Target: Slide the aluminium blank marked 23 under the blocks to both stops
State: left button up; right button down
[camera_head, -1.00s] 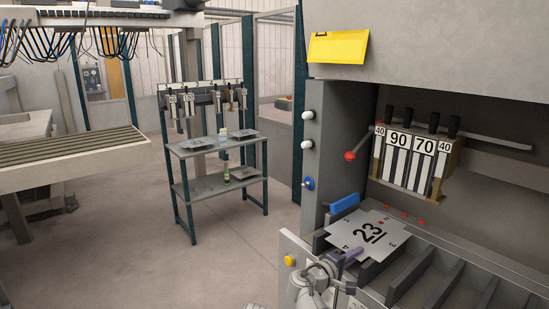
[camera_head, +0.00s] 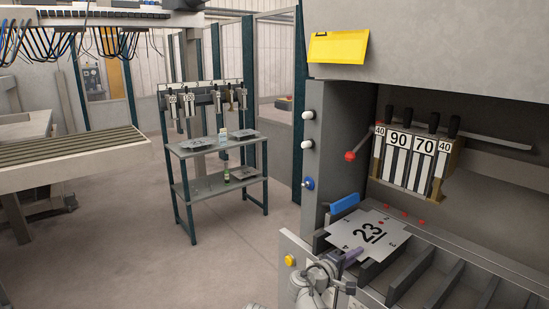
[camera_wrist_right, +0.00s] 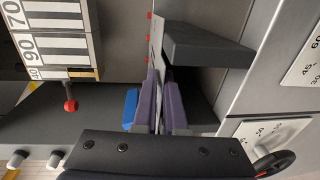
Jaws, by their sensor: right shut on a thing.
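The aluminium blank marked 23 (camera_head: 369,235) lies flat on the machine's slatted bed, with a red dot near its far edge. My right gripper (camera_head: 350,257) is shut on its near edge. In the right wrist view the blank (camera_wrist_right: 157,55) shows edge-on between the purple fingers of my right gripper (camera_wrist_right: 160,105). The blocks marked 40, 90, 70 and 40 (camera_head: 410,160) hang above and behind the blank, which lies in front of them. A blue stop (camera_head: 345,204) stands at the blank's left. Red pins (camera_head: 404,217) stand along the back. My left gripper is out of view.
A red-knobbed lever (camera_head: 350,156) is left of the blocks. Dark bed ribs (camera_head: 440,287) run to the right of the blank. A green rack table (camera_head: 212,150) and a roller table (camera_head: 70,155) stand at the left, with open floor between.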

aim_at(362, 245)
jog(key=shift+x, duration=2.4)
dwell(1.7)
jog(key=shift+w+a+r, duration=0.2)
jog(key=shift+w+a, duration=0.2)
jog(key=shift+w, duration=0.15)
dwell(0.6)
jog(key=c, duration=0.9)
grip_release()
